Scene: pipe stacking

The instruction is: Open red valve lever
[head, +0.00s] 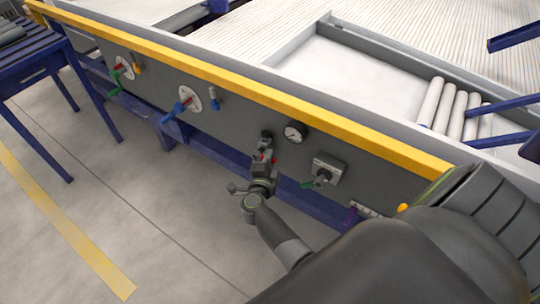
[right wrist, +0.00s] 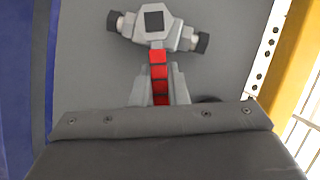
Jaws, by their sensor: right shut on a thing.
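The red valve lever (right wrist: 158,72) extends from a grey valve body (right wrist: 154,22) with dark pipe ends, seen in the right wrist view. In the head view the valve body (head: 266,138) sits on the dark side panel, left of a round gauge. Only small red bits of the lever show there. My right gripper (head: 263,160) is just below the valve body, its fingers on both sides of the lever and shut on it; it also shows in the right wrist view (right wrist: 160,90). The lever's lower end is hidden by my gripper. My left gripper is out of view.
The panel (head: 228,117) also carries a gauge (head: 295,131), a grey box with a green handle (head: 326,171), a blue-handled valve (head: 178,108) and a red-and-green-handled valve (head: 119,76). A yellow rail (head: 250,90) runs above. Open floor lies lower left.

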